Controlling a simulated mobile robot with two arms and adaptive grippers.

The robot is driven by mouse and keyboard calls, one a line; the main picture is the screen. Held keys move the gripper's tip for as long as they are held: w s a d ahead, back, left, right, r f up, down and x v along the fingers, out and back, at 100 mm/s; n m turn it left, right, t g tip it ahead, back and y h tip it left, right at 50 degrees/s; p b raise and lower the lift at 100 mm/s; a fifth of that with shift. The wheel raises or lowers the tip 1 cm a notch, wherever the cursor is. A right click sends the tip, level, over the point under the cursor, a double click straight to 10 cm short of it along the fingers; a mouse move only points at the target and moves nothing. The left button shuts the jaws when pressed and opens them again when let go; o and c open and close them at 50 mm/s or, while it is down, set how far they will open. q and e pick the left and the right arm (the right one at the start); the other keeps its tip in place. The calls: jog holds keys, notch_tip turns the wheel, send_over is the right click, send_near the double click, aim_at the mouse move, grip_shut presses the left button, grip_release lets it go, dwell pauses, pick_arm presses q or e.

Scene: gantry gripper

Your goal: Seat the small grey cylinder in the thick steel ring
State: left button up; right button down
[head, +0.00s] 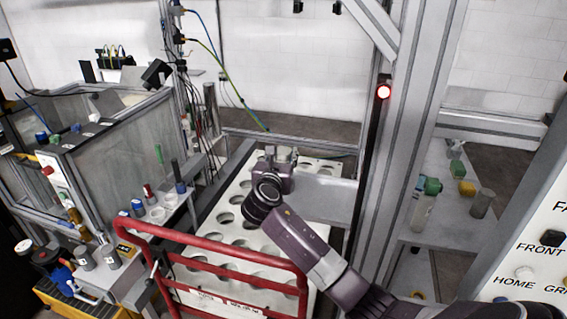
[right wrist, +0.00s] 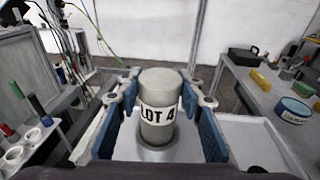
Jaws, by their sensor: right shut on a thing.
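My right gripper (head: 272,160) reaches forward over the white rack in the head view. In the right wrist view, the right gripper (right wrist: 160,105) has its blue-padded fingers on both sides of a grey cylinder (right wrist: 158,85) with a white "LOT 4" label. The cylinder stands upright between the fingers, and the gripper is shut on it. A wider grey round band (right wrist: 158,152) shows at the cylinder's lower end. I cannot tell whether it is the thick steel ring or whether the cylinder sits inside it. My left gripper is not in view.
The white rack (head: 236,188) has several round holes. A red tubular frame (head: 215,240) stands in front of it. A metal upright (head: 395,140) stands right of my gripper. Another grey cylinder (head: 482,204) and a green-capped bottle (head: 424,205) stand on the right table.

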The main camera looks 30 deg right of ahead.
notch_tip(320, 180, down, 3)
jog(key=shift+f, duration=0.1)
jog(key=shift+w+d+f, duration=0.1)
jog(key=shift+d+f, duration=0.05)
jog(key=shift+f, duration=0.05)
jog(key=c, duration=1.3)
grip_release()
jog(key=shift+r+b+v, duration=0.15)
jog(key=shift+b+v, duration=0.4)
jog(key=shift+v, duration=2.5)
jog(key=shift+r+b+v, duration=0.15)
jog(key=shift+b+v, duration=0.4)
jog(key=shift+v, duration=2.5)
